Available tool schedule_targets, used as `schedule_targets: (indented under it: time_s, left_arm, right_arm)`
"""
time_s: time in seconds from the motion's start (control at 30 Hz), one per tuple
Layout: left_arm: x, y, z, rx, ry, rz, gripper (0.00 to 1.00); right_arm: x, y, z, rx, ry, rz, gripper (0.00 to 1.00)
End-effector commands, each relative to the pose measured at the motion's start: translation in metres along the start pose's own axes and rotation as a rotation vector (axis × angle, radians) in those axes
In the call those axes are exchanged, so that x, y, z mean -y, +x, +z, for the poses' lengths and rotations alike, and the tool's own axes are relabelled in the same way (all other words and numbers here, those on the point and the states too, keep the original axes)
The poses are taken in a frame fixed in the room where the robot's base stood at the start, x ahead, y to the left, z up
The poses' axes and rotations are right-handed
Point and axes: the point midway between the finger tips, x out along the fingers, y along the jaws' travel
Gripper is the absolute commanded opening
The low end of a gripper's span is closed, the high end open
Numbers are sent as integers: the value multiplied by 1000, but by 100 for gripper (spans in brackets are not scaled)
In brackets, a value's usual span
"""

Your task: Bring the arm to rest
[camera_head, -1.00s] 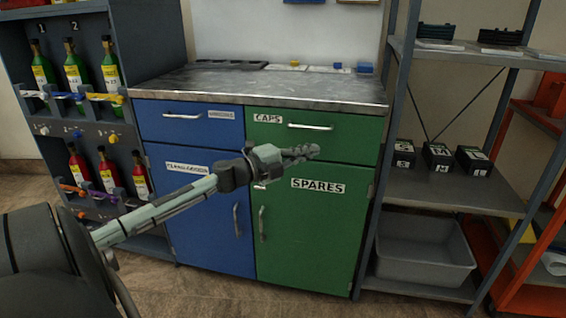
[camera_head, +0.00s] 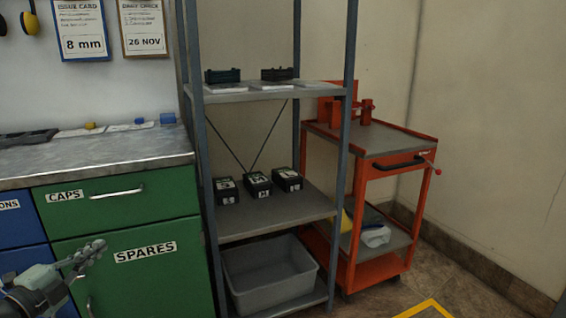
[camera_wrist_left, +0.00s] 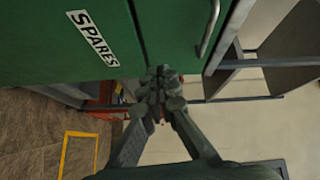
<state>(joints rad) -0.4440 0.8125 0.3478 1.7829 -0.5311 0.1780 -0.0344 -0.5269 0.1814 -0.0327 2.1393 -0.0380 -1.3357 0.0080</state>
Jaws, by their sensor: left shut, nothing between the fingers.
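My left gripper (camera_head: 88,254) is at the lower left of the head view, in front of the green cabinet (camera_head: 150,280) and left of its SPARES label (camera_head: 145,252). Its fingers are together with nothing between them. In the left wrist view the gripper (camera_wrist_left: 160,85) shows its fingertips drawn together, with the green cabinet door (camera_wrist_left: 60,45) and SPARES label (camera_wrist_left: 93,38) beyond. I cannot tell the exact gap to the cabinet. My right gripper is in neither view.
A steel shelf unit (camera_head: 270,222) holds several black boxes (camera_head: 257,184) and a grey bin (camera_head: 270,275). An orange trolley (camera_head: 375,165) stands to its right. A metal worktop (camera_head: 100,153) tops the cabinets. Yellow floor marking (camera_head: 428,308) lies at the bottom right, with open floor around it.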

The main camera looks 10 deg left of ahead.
Motion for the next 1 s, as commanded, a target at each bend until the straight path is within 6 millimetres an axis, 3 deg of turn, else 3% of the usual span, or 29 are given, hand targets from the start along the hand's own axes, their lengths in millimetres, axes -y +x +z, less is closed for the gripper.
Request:
schedule_targets:
  time_s: [0.13,0.23,0.4,0.5,0.6,0.73,0.83,1.0]
  left_arm:
    - [-93,-28,8,326,-334,76,0]
    - [-162,-58,-4,536,-537,177,0]
    - [-261,-117,-62,814,-807,403,0]
    - [-301,-150,-108,932,-922,546,0]
    - [-326,-177,-149,1016,-999,670,0]
    - [-342,-199,-185,1077,-1054,780,0]
    - [-346,-207,-197,1096,-1069,818,0]
    - [-347,-207,-197,1097,-1069,820,0]
  right_arm:
    - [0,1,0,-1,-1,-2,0]
    - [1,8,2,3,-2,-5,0]
    - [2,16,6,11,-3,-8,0]
    - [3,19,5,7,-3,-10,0]
    - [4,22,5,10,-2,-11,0]
    - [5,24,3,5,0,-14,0]
    - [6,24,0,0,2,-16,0]
    - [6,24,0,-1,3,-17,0]
